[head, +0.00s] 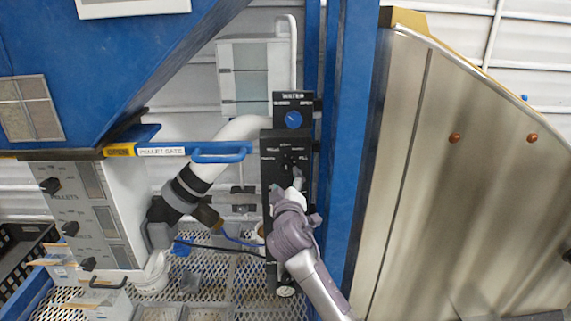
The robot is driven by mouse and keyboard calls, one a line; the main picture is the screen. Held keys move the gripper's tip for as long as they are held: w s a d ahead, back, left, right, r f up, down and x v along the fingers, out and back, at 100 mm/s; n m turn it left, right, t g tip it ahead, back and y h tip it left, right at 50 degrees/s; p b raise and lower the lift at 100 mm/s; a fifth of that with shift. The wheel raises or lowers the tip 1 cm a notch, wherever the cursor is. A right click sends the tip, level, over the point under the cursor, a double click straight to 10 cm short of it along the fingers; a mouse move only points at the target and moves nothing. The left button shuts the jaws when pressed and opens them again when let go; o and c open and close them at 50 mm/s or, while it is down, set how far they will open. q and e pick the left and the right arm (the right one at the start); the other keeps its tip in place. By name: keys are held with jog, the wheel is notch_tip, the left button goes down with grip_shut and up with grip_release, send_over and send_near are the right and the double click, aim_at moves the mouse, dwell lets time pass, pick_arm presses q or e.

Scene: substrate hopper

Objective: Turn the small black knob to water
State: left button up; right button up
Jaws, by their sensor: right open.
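A tall black control panel (270,150) stands in the middle of the head view, against the blue post. White lettering sits around a dial in its upper part; one word at the right reads FILL, the others are too small to read surely. The small black knob (290,159) is hard to make out against the dark panel, just above my gripper's tips. My right gripper (296,180) is open in front of the panel, its fingers pointing up toward the dial. It covers the panel's middle, and I cannot tell whether it touches the knob.
A blue round knob (293,119) sits on a smaller black box above the panel. A blue pellet gate handle (218,153) and a white pipe (240,130) are close at left. The blue post (350,150) and metal hopper (470,190) bound the right side.

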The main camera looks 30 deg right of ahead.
aim_at(286, 170)
jog(key=p+x, duration=0.1)
jog(key=x, duration=0.6)
jog(key=shift+w+d+p, duration=0.1)
jog(key=shift+w+p, duration=0.15)
jog(key=shift+p, duration=0.1)
jog(key=c, duration=1.2)
jog(key=shift+o, duration=0.2)
jog(key=m+b, duration=0.1)
jog(key=b, duration=0.1)
jog(key=m+b, duration=0.1)
jog(key=m, duration=0.1)
jog(key=shift+f+b, duration=0.25)
jog(key=shift+b, duration=0.15)
jog(key=shift+m+b, duration=1)
jog(key=shift+m, duration=0.1)
jog(key=shift+r+m+b, duration=0.15)
jog(key=shift+m+b, duration=0.65)
jog(key=shift+m, duration=0.4)
jog(key=shift+s, duration=0.1)
jog(key=o, duration=1.2)
jog(key=shift+r, duration=0.1)
jog(key=shift+c, duration=0.2)
